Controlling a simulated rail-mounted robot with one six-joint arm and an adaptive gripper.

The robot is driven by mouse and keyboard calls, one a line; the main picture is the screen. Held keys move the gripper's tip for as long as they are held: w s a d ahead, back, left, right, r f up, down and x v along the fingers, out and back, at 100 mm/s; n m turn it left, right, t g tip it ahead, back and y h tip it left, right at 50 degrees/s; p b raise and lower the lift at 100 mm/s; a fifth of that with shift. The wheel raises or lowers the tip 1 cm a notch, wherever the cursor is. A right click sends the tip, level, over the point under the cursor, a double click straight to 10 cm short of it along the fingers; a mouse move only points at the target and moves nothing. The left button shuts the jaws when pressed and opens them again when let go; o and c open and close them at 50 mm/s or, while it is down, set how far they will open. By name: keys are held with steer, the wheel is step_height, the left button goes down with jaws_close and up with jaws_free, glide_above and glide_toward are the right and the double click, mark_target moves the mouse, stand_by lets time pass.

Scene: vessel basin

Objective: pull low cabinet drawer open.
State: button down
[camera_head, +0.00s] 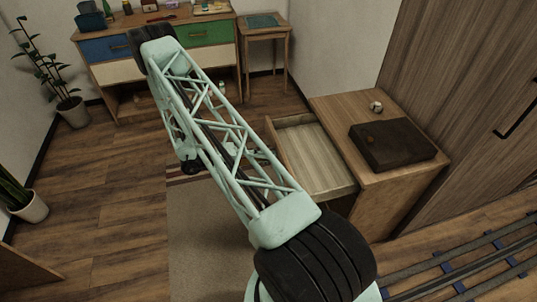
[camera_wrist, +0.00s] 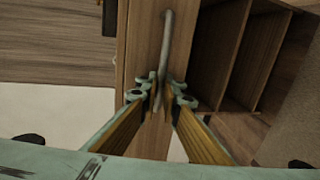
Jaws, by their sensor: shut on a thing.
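The low cabinet (camera_head: 400,190) is light wood and stands at the right in the head view. Its top drawer (camera_head: 318,160) is pulled out to the left, with its pale, empty inside showing. In the wrist view, the wooden drawer front (camera_wrist: 142,45) runs up the middle, with a slim bar handle (camera_wrist: 166,48) on it. My gripper (camera_wrist: 160,92) is shut on the handle, one finger on each side of the bar. In the head view, my arm's pale green lattice link hides part of the drawer front's surroundings, and the handle is not clearly visible.
A dark brown box (camera_head: 392,145) and a small ball (camera_head: 376,107) sit on the cabinet top. A tall wooden wardrobe (camera_head: 465,80) stands behind it. A desk (camera_head: 115,72) and a small side table (camera_head: 264,38) stand at the back. A rug (camera_head: 205,240) covers the floor left of the drawer.

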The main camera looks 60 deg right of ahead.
steer(key=shift+w+a, duration=0.4)
steer(key=shift+a, duration=0.05)
steer(key=c, duration=3.1)
jaws_free()
steer(key=shift+c, duration=0.2)
steer(key=shift+w+a, duration=0.1)
steer(key=v, duration=1.1)
steer(key=shift+w+a, duration=0.2)
steer(key=shift+w, duration=0.05)
steer(key=shift+r, duration=0.1)
steer(key=shift+w, duration=0.1)
